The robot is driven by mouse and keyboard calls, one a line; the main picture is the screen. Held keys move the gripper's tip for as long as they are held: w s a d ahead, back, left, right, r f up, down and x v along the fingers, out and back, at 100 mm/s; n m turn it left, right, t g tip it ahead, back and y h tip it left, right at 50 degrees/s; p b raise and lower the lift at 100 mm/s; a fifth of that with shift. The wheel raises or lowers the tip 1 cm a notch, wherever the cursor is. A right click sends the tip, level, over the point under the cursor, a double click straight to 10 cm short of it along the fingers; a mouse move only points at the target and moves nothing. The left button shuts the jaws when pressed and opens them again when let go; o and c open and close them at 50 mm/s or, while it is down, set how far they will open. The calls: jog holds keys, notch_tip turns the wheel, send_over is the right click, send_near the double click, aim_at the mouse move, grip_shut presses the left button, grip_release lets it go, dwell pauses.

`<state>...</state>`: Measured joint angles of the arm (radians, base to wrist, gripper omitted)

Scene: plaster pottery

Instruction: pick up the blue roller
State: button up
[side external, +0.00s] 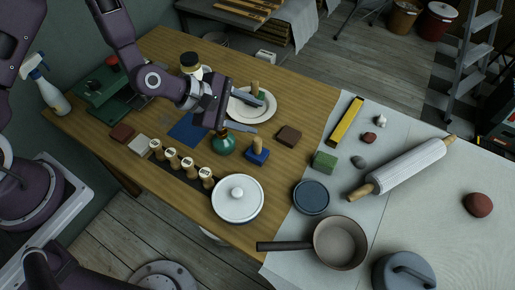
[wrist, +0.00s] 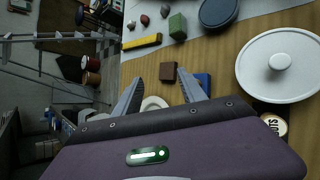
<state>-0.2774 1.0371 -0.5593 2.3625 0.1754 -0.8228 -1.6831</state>
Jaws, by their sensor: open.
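The blue roller (side external: 257,157) is a blue block with an upright wooden handle, standing on the wooden table right of a teal round pot. In the wrist view only part of a blue shape, likely this roller (wrist: 204,82), shows beside the right finger, which partly hides it. My gripper (side external: 259,117) is open and empty above the table, its fingers pointing right over the white plate's near side, apart from the roller. In the wrist view its fingertips (wrist: 161,80) are spread, with a brown block (wrist: 167,71) beyond them.
A similar green handled piece (side external: 258,95) stands on the white plate (side external: 238,110). The teal pot (side external: 222,144) is close below my gripper. A brown block (side external: 288,136), green block (side external: 324,162), lidded white pot (side external: 237,203) and several labelled stamps surround the roller. A rolling pin (side external: 410,168) lies right.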

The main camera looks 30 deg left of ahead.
aim_at(257, 140)
jog(key=f+n, duration=0.1)
jog(key=n, duration=0.1)
jog(key=d+f+n+t, duration=0.1)
jog(key=n, duration=0.1)
jog(key=f+n, duration=0.1)
jog(key=n, duration=0.2)
jog(key=shift+w+d+f+t+h, duration=0.1)
jog(key=shift+w+d+t+h, duration=0.25)
jog(key=shift+t+h, duration=0.05)
jog(key=n, duration=0.1)
jog(key=f+n+t, duration=0.1)
jog(key=n, duration=0.1)
jog(key=shift+w+a, duration=0.1)
jog(key=shift+w, duration=0.1)
notch_tip(257, 140, down, 6)
jog(key=shift+r, duration=0.1)
jog(key=shift+w+d+f, duration=0.3)
jog(key=shift+w+f, duration=0.1)
jog(key=shift+f, duration=0.1)
jog(key=shift+w+d+f, duration=0.25)
jog(key=shift+w+f, duration=0.15)
jog(key=shift+f, duration=0.1)
jog(key=shift+w+d+f, duration=0.2)
jog(key=shift+w+f, duration=0.05)
jog(key=shift+w, duration=0.05)
grip_shut()
